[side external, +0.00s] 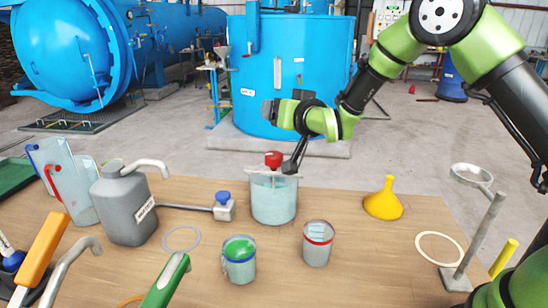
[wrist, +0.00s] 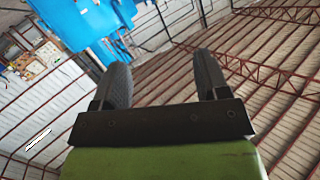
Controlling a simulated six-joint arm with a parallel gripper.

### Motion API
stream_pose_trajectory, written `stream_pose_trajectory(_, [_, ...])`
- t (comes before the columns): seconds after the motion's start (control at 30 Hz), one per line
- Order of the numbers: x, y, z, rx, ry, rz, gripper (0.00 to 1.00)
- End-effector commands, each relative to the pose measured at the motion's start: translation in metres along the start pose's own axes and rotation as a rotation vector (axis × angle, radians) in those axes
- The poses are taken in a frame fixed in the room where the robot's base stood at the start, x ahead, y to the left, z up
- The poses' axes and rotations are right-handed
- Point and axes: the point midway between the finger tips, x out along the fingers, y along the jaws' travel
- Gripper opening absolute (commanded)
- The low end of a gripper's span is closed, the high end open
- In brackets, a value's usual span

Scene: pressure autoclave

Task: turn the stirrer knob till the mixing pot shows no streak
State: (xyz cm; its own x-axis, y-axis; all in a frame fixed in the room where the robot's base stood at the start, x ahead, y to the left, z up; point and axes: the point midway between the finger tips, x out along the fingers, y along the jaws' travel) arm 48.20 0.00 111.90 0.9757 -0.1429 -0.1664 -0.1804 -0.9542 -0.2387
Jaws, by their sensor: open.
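The mixing pot (side external: 273,205) is a clear vessel of pale blue-green liquid on the table's middle. Any streak in it is too small to make out. The red stirrer knob (side external: 273,159) stands above a pale crossbar (side external: 262,173) over the pot's rim. My gripper (side external: 290,166) appears just right of the knob and close to it; I cannot tell whether it touches. In the wrist view, my gripper's two dark fingers (wrist: 162,80) are apart with only distant roof between them. The knob and pot are not in the wrist view.
A grey bottle (side external: 125,207) and a blue-knobbed block (side external: 223,207) stand left of the pot. A green-topped cup (side external: 240,268) and a red-rimmed cup (side external: 317,248) are in front. A yellow funnel (side external: 384,201) and a metal stand (side external: 480,240) are to the right.

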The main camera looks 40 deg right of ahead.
Motion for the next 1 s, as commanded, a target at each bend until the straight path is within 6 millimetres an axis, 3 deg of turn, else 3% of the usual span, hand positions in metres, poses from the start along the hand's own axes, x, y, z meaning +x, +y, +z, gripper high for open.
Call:
stream_pose_trajectory(0.23, [-0.034,-0.025,-0.01,-0.266,0.161,-0.098,0.68])
stream_pose_trajectory(0.4, [-0.025,-0.013,0.028,-0.255,0.152,-0.091,0.68])
stream_pose_trajectory(0.73, [-0.019,-0.005,0.059,-0.251,0.154,-0.092,0.68])
stream_pose_trajectory(1.0, [-0.011,0.006,0.106,-0.251,0.153,-0.091,0.68])
